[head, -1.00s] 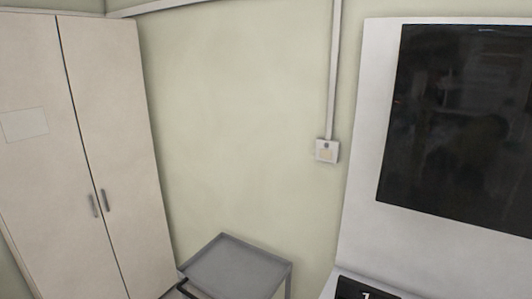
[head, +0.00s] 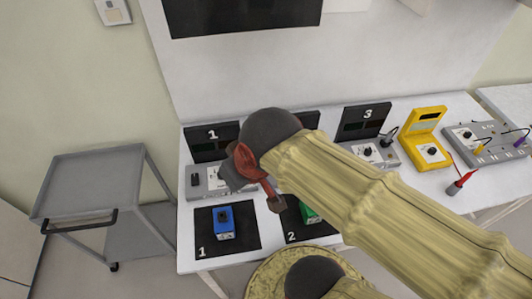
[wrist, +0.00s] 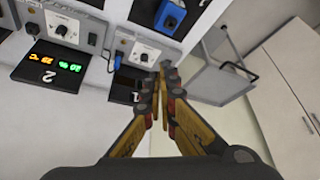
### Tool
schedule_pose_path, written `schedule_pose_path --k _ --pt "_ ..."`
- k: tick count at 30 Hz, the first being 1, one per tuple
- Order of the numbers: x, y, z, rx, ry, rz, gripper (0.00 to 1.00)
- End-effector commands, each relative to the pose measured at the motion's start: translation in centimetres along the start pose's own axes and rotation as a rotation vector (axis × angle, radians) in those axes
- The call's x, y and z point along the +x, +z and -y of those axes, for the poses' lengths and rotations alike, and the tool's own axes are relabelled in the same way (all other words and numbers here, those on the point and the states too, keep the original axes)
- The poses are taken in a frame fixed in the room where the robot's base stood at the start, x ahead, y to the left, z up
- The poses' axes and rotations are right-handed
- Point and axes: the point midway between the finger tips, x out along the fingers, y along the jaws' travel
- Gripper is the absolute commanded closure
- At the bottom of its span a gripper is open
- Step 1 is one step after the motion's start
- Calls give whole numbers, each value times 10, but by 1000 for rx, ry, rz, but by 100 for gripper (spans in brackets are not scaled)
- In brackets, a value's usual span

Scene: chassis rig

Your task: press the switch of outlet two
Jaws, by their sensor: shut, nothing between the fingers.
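Outlet two is a grey box (wrist: 75,24) in the wrist view, seen upside down, with a dial and a dark switch (wrist: 92,38) at its right end. Its display, marked 2 (wrist: 50,68), glows orange and green. In the head view my arm hides this outlet. My gripper (wrist: 160,72) is shut and empty, its tips overlapping the right part of outlet one (wrist: 145,50) in the wrist view. I cannot tell whether they touch it. In the head view my gripper (head: 276,204) is over the table between stations one and two.
Display 1 (head: 212,142) is dark. The blue device (head: 223,222) and green device (head: 309,212) stand on black mats. A grey cart (head: 90,185) stands left of the table.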

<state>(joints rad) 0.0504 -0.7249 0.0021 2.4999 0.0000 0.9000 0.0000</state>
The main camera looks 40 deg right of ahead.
Motion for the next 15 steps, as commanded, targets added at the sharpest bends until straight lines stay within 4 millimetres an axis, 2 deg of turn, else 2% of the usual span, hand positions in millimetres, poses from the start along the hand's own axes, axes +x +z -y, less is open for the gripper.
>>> schedule_pose_path --k 9,15 --pt "34 -4 -50 163 61 210 100" --pt "56 -11 -84 197 73 313 100"
